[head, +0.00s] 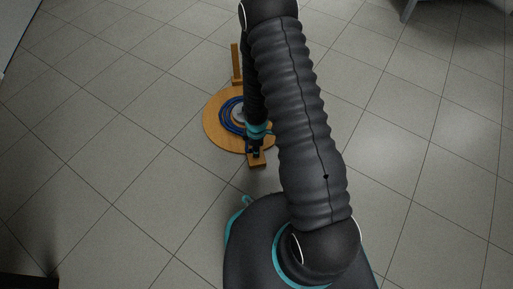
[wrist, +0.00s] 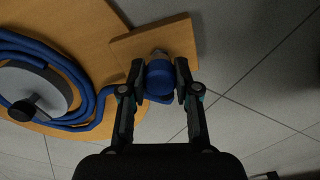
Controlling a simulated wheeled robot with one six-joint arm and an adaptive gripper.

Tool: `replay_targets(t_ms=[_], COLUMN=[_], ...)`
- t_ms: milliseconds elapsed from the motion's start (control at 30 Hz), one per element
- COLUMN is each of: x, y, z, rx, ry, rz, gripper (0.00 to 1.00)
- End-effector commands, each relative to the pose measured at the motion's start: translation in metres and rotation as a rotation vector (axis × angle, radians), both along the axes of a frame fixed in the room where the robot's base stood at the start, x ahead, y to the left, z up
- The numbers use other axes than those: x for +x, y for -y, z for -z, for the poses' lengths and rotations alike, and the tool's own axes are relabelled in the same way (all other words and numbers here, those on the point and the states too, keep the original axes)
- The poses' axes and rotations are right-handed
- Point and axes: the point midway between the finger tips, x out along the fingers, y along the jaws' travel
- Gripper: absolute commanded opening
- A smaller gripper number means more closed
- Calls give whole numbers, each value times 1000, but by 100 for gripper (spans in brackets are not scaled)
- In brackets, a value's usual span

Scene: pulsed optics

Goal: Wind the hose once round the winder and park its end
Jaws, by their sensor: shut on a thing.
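My gripper (wrist: 161,78) is shut on the blue hose end (wrist: 160,76), which has a metal tip pointing at a wooden block (wrist: 178,38) at the disc's edge. I cannot tell whether the tip touches the block. In the head view my gripper (head: 254,147) is partly hidden by my arm.
A wooden post (head: 236,62) stands at the disc's far edge. Tiled floor around the winder is clear, mostly to the left. Dark furniture shows at the top right (head: 440,6) and a dark object at the bottom left (head: 28,281).

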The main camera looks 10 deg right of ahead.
Motion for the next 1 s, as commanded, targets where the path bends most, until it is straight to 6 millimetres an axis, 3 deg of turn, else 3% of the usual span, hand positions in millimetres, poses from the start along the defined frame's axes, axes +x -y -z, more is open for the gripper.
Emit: replay_targets(t_ms=[467,500,600,1000], x=[0,0,0,1], y=[0,0,0,0], z=[9,8,8,2], rx=[-1,0,0,-1], ry=[-1,-1,0,2], rz=[1,1,1,0], gripper=[0,41,60,60])
